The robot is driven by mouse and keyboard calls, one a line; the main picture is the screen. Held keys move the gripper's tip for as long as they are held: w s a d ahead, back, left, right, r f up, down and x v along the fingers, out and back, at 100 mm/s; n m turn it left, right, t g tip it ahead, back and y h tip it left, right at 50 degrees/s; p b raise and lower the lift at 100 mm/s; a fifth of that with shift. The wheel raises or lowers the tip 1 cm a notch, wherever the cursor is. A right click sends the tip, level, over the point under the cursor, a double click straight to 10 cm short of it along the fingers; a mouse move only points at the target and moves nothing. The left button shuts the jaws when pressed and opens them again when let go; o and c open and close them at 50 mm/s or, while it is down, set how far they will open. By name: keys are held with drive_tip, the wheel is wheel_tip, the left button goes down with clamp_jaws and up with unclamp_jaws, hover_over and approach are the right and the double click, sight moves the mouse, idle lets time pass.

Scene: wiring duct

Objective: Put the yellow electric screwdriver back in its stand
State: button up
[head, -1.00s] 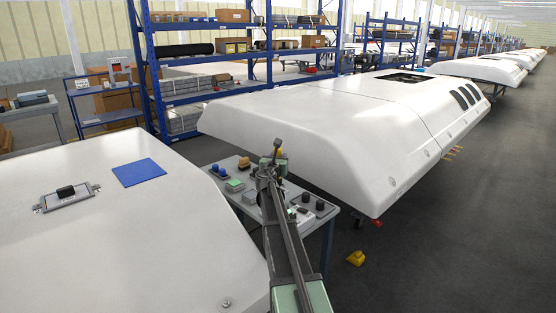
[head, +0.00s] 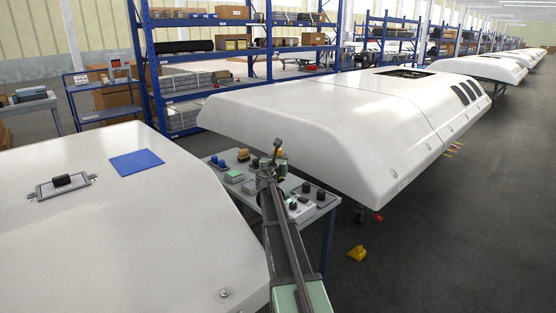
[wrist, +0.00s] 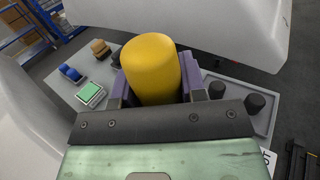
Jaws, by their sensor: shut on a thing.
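The yellow electric screwdriver (wrist: 152,68) is held between the purple fingers of my gripper (wrist: 156,88) in the wrist view. Only its rounded yellow body shows; its lower part is hidden by the gripper. In the head view my gripper (head: 269,168) is over the small grey table, and a bit of the yellow screwdriver (head: 281,153) shows behind it. I cannot pick out the stand for certain in either view.
The grey table (head: 311,216) carries a green-topped box (head: 234,176), blue and tan items, and black knobs (head: 313,191). Large white shells (head: 330,130) flank it closely. A yellow object (head: 357,253) lies on the floor at right.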

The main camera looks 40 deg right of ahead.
drive_tip(key=shift+f+b, duration=0.4)
drive_tip(key=shift+f, duration=0.15)
drive_tip(key=o, duration=1.2)
drive_tip(key=v, duration=1.1)
drive_tip(key=shift+r, duration=0.1)
